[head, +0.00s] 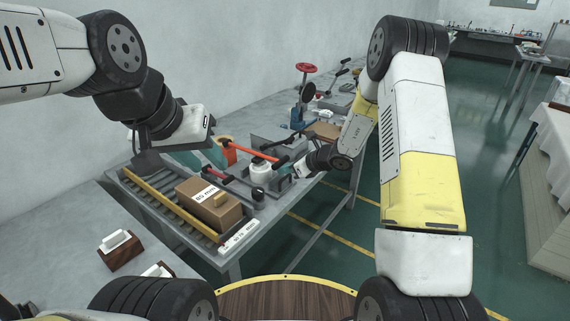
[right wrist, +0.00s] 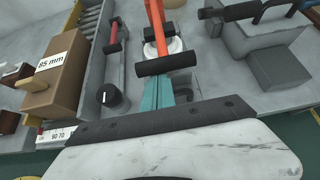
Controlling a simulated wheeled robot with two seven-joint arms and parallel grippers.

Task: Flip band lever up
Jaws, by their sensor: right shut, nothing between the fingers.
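An orange lever (head: 252,151) with a black crossbar handle (head: 281,161) reaches over a white round part (head: 261,171) on the bench. In the right wrist view, the orange lever (right wrist: 157,32) runs up and away from its black crossbar (right wrist: 166,65). My right gripper (head: 291,170) is at the crossbar end. Its teal fingers (right wrist: 163,84) are together and empty, with their tips right by the crossbar; I cannot tell whether they touch it. My left gripper (head: 203,156) is over the bench behind the cardboard box, its teal fingers partly hidden, so its opening is unclear.
A cardboard box (head: 208,203) labelled 85 mm sits on the yellow-railed roller track (head: 165,205). A shorter red lever (head: 222,181) with black ends lies beside it. Grey blocks (right wrist: 283,75) stand to the right in the right wrist view. Open floor lies right of the bench.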

